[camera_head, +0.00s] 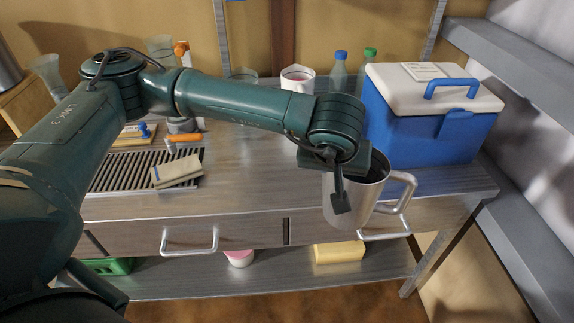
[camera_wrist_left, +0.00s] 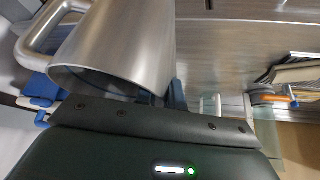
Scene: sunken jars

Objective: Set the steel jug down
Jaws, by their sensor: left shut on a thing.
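The steel jug (camera_head: 365,204) is a metal vessel with a loop handle on its right side in the head view. It is upright or nearly so, in front of the bench's front edge, and looks clear of any surface. My left gripper (camera_head: 342,194) is shut on its wall at the left side; one finger shows against the jug's outside. The jug also fills the upper left of the left wrist view (camera_wrist_left: 120,45), with its handle at the left. Its base is not seen resting on anything. My right gripper is not in view.
The steel bench (camera_head: 262,178) has free room in its middle. A blue and white cool box (camera_head: 425,130) stands at the right. A slatted drain (camera_head: 130,172) with a cloth-like block (camera_head: 178,172) lies left. A white mug (camera_head: 297,79) and bottles (camera_head: 339,72) stand behind.

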